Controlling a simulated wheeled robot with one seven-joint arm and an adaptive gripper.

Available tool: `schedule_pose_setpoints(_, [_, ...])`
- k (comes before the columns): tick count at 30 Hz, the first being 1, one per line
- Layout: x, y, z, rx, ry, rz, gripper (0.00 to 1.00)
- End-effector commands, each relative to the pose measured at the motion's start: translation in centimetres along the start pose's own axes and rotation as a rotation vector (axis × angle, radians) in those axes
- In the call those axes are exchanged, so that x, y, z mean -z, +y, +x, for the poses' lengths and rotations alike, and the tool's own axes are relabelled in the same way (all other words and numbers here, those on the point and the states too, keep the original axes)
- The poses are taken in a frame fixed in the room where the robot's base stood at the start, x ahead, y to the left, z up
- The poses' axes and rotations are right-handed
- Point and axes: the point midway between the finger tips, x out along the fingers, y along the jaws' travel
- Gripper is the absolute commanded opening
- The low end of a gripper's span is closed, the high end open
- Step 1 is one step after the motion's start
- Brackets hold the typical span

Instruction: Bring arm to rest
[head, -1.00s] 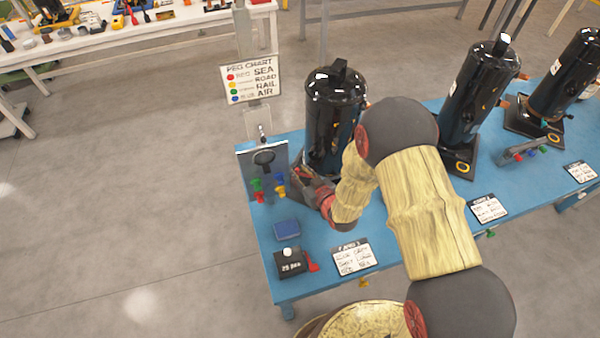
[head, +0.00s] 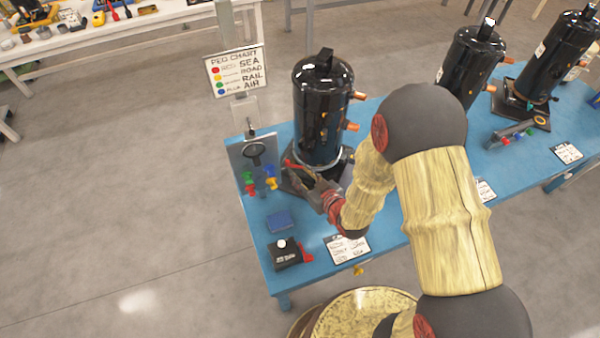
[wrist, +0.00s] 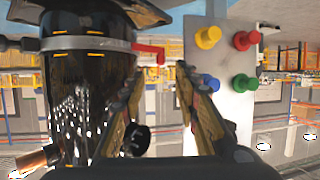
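My arm reaches over the blue table (head: 259,256) from the lower right in the head view. My gripper (head: 300,178) is at the front left of the nearest black compressor (head: 322,95), above the table. In the wrist view, my gripper (wrist: 165,75) shows its two fingers spread, with a gap and no object gripped between them. The compressor (wrist: 88,85) fills the left of that view, with a metal band around it and a red piece (wrist: 150,53) by the band near the left fingertip. I cannot tell whether that finger touches it.
A peg board (head: 240,170) with several coloured pegs stands close left of my gripper; it also shows in the wrist view (wrist: 232,105). The peg chart (head: 236,71) stands behind it. A black box (head: 285,254) and blue pad (head: 280,221) lie in front. Two more compressors stand right.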

Motion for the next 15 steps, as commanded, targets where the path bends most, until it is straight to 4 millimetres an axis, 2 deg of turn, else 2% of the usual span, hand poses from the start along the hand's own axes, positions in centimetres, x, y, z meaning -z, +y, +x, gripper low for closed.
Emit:
schedule_pose_setpoints(12, [-0.1,0.0,0.0,0.000,-0.002,0.001,0.31])
schedule_pose_setpoints(15, [-1.0,0.0,0.0,0.000,-0.038,0.001,0.31])
